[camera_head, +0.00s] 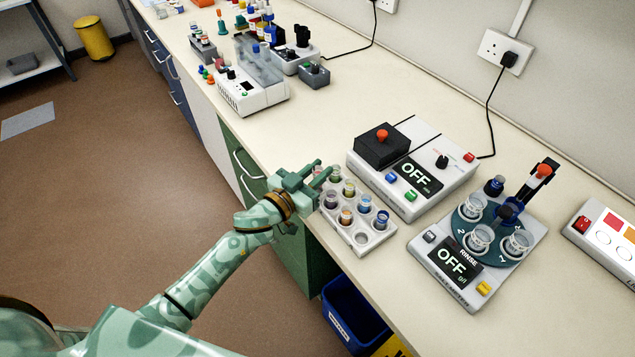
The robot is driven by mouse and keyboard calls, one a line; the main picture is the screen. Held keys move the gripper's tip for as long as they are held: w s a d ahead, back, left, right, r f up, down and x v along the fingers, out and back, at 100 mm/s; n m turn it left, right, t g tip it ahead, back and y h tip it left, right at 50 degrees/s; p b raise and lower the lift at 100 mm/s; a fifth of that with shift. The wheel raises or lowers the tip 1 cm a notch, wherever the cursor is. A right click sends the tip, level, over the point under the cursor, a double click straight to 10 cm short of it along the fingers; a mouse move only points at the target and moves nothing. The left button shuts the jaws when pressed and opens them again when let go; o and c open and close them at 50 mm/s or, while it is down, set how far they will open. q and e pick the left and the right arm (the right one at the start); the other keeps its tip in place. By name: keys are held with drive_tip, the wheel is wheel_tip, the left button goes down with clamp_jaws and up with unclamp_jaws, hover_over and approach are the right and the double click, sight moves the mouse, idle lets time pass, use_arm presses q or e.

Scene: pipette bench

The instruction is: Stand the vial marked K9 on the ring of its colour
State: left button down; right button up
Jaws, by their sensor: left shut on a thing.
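A white rack (378,238) near the bench's front edge holds several small vials with coloured contents, among them an orange-marked vial (346,216) and a dark blue one (382,218). The markings are too small to read, so I cannot tell which vial is K9. My left gripper (318,176) is at the rack's far left corner, shut on what seems to be a vial, mostly hidden by the fingers. I cannot tell whether that vial is clear of its hole. No ring can be matched to K9's colour here. My right gripper is out of view.
A device reading OFF (416,176) with a black block stands behind the rack. A white panel (601,238) with coloured squares is at the right edge. Bench space left of the OFF device is clear.

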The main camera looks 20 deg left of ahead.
use_arm(q)
drive_tip(key=shift+w+f+b, duration=0.15)
drive_tip(key=shift+f+b, duration=0.2)
drive_tip(key=shift+f, duration=0.5)
drive_tip(key=shift+w+f+b, duration=0.15)
drive_tip(key=shift+f+b, duration=0.2)
drive_tip(key=shift+f, duration=0.45)
drive_tip(key=shift+a, duration=0.1)
drive_tip(key=shift+f, duration=0.2)
drive_tip(key=c, duration=1.3)
unclamp_jaws()
drive_tip(key=shift+o, duration=0.2)
drive_tip(key=shift+f+b, duration=0.1)
drive_tip(key=shift+b, duration=0.3)
drive_tip(key=v, duration=0.1)
drive_tip(key=p+v, duration=0.1)
drive_tip(key=v, duration=0.3)
drive_tip(key=shift+r, duration=0.4)
drive_tip(key=p+v, duration=0.1)
drive_tip(key=v, duration=1)
drive_tip(key=shift+s, duration=0.2)
